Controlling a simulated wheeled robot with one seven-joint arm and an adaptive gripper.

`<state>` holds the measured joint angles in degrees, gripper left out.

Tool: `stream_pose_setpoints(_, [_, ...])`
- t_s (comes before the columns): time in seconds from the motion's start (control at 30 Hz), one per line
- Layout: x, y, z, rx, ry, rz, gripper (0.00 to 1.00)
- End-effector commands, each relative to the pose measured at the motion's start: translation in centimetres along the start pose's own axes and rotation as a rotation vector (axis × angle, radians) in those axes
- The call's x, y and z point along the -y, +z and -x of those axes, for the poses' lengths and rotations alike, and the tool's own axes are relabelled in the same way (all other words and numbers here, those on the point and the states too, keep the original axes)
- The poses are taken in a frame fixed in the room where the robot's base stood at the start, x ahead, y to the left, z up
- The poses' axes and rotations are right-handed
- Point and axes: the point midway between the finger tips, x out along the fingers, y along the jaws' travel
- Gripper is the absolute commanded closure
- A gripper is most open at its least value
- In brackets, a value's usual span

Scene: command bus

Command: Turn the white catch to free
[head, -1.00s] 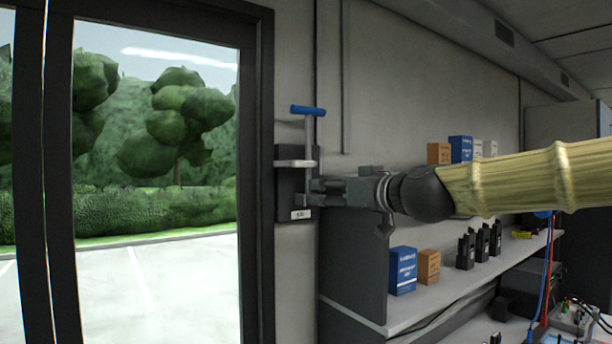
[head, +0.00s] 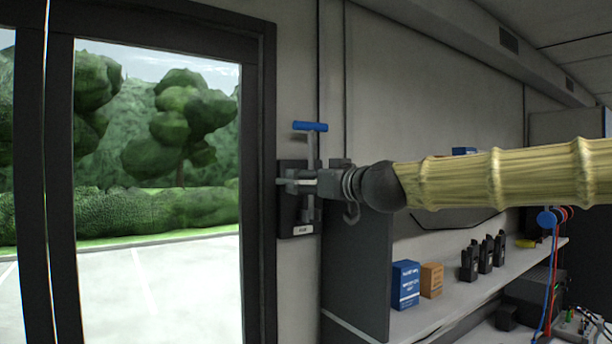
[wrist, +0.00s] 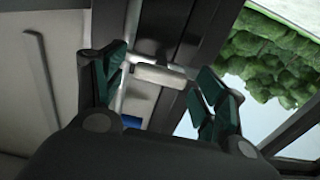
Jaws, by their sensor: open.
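The white catch (wrist: 160,76) is a short pale bar lying across a metal rod. In the wrist view it sits between my spread fingers, with a gap visible on the right side. In the head view my gripper (head: 303,180) is at the catch's height and largely hides it. The rod ends at the top in a blue T-handle (head: 310,126), which also shows in the wrist view (wrist: 133,122). Both are on a dark plate (head: 288,215) with a small label, fixed to the wall. My gripper (wrist: 162,80) is open and holds nothing.
A dark door frame (head: 258,190) with glass stands just left of the plate. To the right, below my arm, a shelf (head: 440,295) bears a blue box (head: 405,285), an orange box (head: 431,280) and several black radios (head: 484,255).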

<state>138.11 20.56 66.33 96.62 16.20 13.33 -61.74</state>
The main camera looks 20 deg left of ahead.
Motion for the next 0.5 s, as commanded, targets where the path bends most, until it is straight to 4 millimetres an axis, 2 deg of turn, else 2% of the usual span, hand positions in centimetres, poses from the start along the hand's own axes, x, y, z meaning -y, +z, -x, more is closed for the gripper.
stream_pose_setpoints(0.2, [-0.1,0.0,-1.4,0.001,0.001,-0.002,0.29])
stream_pose_setpoints(0.5, [0.0,0.1,-1.5,0.001,0.0,-0.001,0.29])
